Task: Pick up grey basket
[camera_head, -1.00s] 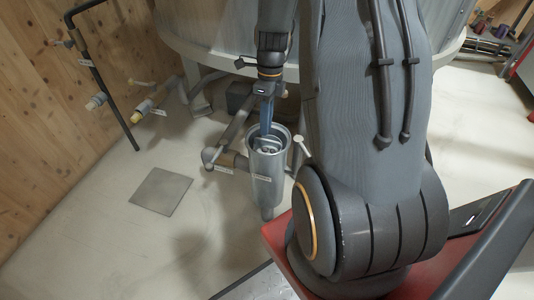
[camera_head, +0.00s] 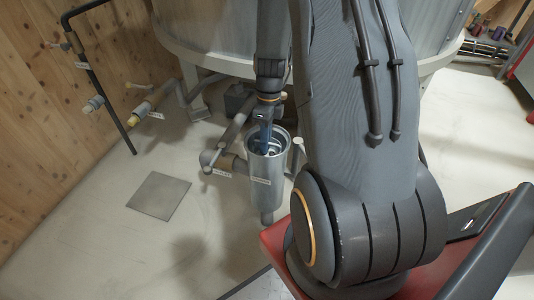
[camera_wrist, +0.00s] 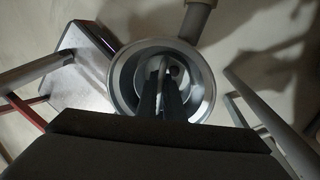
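The grey basket (camera_head: 274,148) sits inside an open-topped grey cylindrical housing (camera_head: 265,192); only part of its upper end shows. In the wrist view, a thin curved handle-like part of the basket (camera_wrist: 163,66) lies between my fingers, inside the round housing rim (camera_wrist: 206,100). My gripper (camera_head: 265,146) points down into the housing mouth, with its fingertips below the rim. It also shows in the wrist view (camera_wrist: 160,95), with two dark fingers a small gap apart. Whether they press on the handle cannot be told. The basket's lower part is hidden by the housing.
A horizontal pipe (camera_head: 232,162) joins the housing from the left, with a valve handle beside it. A large round tank (camera_head: 205,45) stands behind. A flat grey floor plate (camera_head: 159,195) lies to the left. Pipes with yellow ends (camera_head: 138,110) run along the wooden wall. The floor at left front is clear.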

